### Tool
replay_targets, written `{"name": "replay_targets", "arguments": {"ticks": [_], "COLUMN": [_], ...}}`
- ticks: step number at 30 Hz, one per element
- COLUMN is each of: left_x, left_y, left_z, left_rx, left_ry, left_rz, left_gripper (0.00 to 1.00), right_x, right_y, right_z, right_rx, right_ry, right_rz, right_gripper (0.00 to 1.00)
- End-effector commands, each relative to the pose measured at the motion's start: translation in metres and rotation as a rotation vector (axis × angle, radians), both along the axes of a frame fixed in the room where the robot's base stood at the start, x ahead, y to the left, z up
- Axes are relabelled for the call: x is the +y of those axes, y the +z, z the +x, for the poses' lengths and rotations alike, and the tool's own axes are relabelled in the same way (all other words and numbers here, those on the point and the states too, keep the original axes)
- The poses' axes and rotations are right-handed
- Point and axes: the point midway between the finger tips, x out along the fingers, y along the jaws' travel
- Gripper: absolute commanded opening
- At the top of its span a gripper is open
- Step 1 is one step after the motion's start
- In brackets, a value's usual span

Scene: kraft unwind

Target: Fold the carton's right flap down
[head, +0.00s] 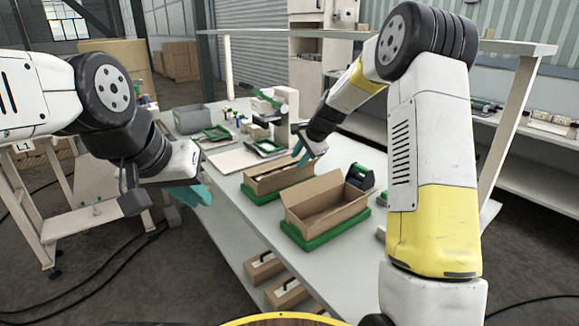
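A brown cardboard carton (280,183) sits on a green base towards the middle of the grey worktable (262,226). My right gripper (304,159) points down at this carton's far right end, close to its top edge. I cannot tell whether it touches a flap, and its fingers are too small to read. A second, nearer carton (335,214) stands open and empty on a green base (302,239), with its walls or flaps up. My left gripper (190,194), with teal fingers, hangs off the table's left side, away from both cartons. Its opening is not clear.
A dark device with a green base (359,177) stands behind the nearer carton. A bench press (283,108), green trays (217,132) and a grey bin (193,118) stand at the back. Smaller cartons (286,292) lie on the lower shelf. The table's near left strip is clear.

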Motion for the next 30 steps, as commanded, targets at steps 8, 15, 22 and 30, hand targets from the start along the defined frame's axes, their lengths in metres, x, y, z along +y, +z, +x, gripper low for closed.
{"name": "replay_targets", "arguments": {"ticks": [8, 15, 22, 30], "left_x": [0.000, 0.000, 0.000, 0.000], "left_y": [0.000, 0.000, 0.000, 0.000], "left_z": [0.000, 0.000, 0.000, 0.000], "left_rx": [0.000, 0.000, 0.000, 0.000], "left_ry": [0.000, 0.000, 0.000, 0.000], "left_rz": [0.000, 0.000, 0.000, 0.000], "left_gripper": [0.13, 0.13, 0.13, 0.13], "right_x": [0.014, 0.022, 0.023, 0.023], "right_y": [-0.036, -0.056, -0.059, -0.059], "right_z": [0.020, 0.033, 0.034, 0.034], "right_rx": [0.001, -0.001, -0.002, -0.001], "right_ry": [0.001, 0.002, 0.002, 0.002], "right_rz": [0.000, -0.001, -0.002, -0.001], "right_gripper": [0.25, 0.25, 0.25, 0.00]}}
